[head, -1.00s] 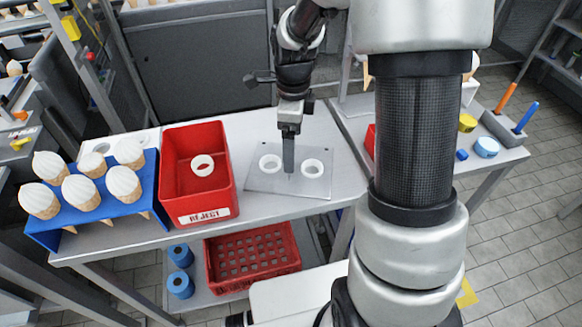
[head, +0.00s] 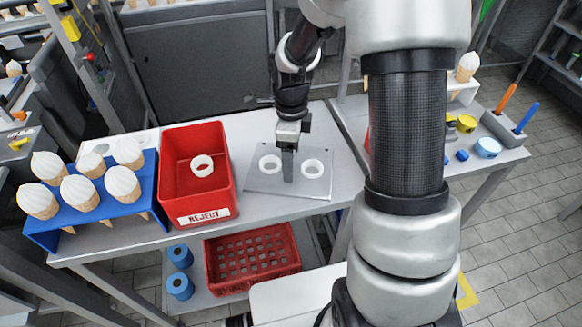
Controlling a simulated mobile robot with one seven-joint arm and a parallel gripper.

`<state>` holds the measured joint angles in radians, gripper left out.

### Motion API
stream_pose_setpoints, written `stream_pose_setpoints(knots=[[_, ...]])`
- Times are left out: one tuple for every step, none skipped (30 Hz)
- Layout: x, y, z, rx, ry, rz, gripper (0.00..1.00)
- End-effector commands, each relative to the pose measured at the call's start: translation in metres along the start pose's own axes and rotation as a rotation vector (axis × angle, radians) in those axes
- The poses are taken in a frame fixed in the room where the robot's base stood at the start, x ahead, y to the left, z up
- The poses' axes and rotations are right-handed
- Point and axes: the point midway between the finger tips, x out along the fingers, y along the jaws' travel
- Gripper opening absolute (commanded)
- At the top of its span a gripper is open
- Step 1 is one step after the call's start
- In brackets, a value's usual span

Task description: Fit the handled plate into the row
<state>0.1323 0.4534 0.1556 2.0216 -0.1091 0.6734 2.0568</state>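A flat grey plate (head: 262,184) carrying two white rings, left (head: 270,165) and right (head: 313,168), lies on the grey table. This appears to be the handled plate. My gripper (head: 288,178) points straight down over the plate's middle, between the two rings. A dark grey upright piece there could be its fingers or the plate's handle; I cannot tell which. Whether the fingers are apart or closed on a handle is too small to see. No row is clearly recognisable around the plate.
A red REJECT bin (head: 222,200) with a white ring (head: 202,166) inside stands left of the plate. Further left is a blue rack (head: 90,217) of several cones. A second table (head: 500,160) at right bears a blue disc (head: 487,148) and tools. A red crate (head: 212,270) sits below.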

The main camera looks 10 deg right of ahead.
Motion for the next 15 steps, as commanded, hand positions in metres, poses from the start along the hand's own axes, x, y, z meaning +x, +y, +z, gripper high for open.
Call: stream_pose_setpoints(knots=[[0.0, 0.0, 0.0, 0.0, 0.0, -0.001, 0.2], [-0.002, -0.001, 0.0, 0.0, -0.001, -0.004, 0.18], [-0.002, -0.001, 0.0, 0.0, -0.001, -0.004, 0.18], [-0.002, -0.001, 0.0, 0.0, -0.001, -0.004, 0.18], [-0.002, -0.001, 0.0, 0.0, -0.001, -0.004, 0.18], [-0.002, -0.001, 0.0, 0.0, -0.001, -0.004, 0.18], [-0.002, -0.001, 0.0, 0.0, -0.001, -0.004, 0.18], [-0.002, -0.001, 0.001, 0.0, -0.001, -0.004, 0.18], [-0.003, -0.001, 0.0, 0.0, -0.001, -0.004, 0.18], [-0.003, -0.001, 0.001, 0.0, -0.001, -0.004, 0.18], [-0.004, -0.002, 0.001, 0.0, -0.001, -0.004, 0.18], [-0.006, -0.002, 0.001, 0.0, -0.001, -0.005, 0.18], [-0.008, -0.002, 0.001, 0.0, -0.001, -0.005, 0.18], [-0.01, -0.002, 0.001, 0.0, -0.001, -0.006, 0.18], [-0.014, -0.002, 0.001, 0.0, -0.001, -0.006, 0.18]])
